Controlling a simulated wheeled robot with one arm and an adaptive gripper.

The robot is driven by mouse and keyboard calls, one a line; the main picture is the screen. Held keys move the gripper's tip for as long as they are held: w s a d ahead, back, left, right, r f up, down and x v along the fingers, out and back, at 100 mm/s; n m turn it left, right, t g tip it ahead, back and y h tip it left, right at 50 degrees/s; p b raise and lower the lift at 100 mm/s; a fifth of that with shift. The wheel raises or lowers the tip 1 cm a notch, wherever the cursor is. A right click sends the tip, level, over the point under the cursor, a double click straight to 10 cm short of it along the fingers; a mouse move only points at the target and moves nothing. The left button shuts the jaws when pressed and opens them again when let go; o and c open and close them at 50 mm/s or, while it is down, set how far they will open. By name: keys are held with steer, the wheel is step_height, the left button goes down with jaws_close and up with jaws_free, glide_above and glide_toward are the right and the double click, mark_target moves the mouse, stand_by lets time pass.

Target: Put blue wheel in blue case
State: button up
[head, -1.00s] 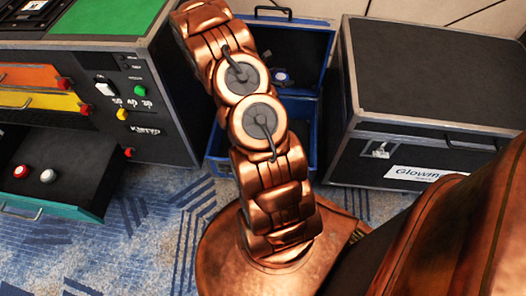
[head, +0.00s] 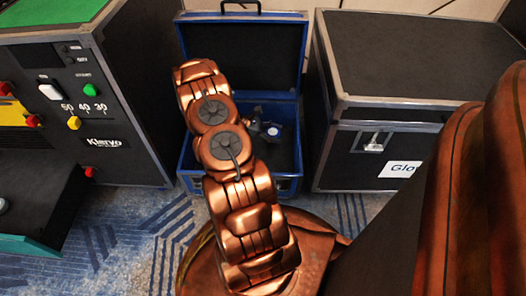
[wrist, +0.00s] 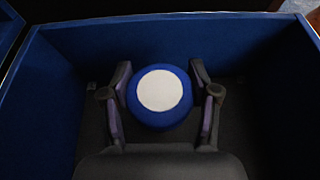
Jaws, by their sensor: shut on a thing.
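The blue wheel (wrist: 132,100), round with a white disc face, sits between the two dark fingers of my gripper (wrist: 160,78) in the wrist view. The fingers are shut on it from left and right. The open blue case (head: 289,186) stands on the floor, its lid (head: 255,52) raised at the back. In the head view the wheel (head: 273,131) shows within the case opening, and my arm hides the case's left part. In the wrist view blue case walls (wrist: 52,85) surround the wheel and fingers. I cannot tell whether the wheel touches the case floor.
A black console (head: 135,95) with buttons and a pulled-out drawer (head: 40,195) stands left of the case. A closed black trunk (head: 415,80) stands close on the right. Blue patterned carpet (head: 125,235) is open in front.

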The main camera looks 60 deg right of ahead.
step_height(320, 180, down, 8)
steer(key=b, duration=0.3)
steer(key=shift+r, duration=0.1)
steer(key=shift+f, duration=0.75)
steer(key=o, duration=1.2)
steer(key=shift+o, duration=0.2)
steer(key=shift+r, duration=0.1)
steer(key=shift+r, duration=0.5)
steer(key=p+v, duration=0.2)
steer(key=v, duration=0.4)
steer(key=shift+w+r+p, duration=0.1)
steer(key=shift+p, duration=0.3)
steer(key=shift+w+a+r, duration=0.15)
steer(key=shift+w+a, duration=0.15)
steer(key=shift+w, duration=0.3)
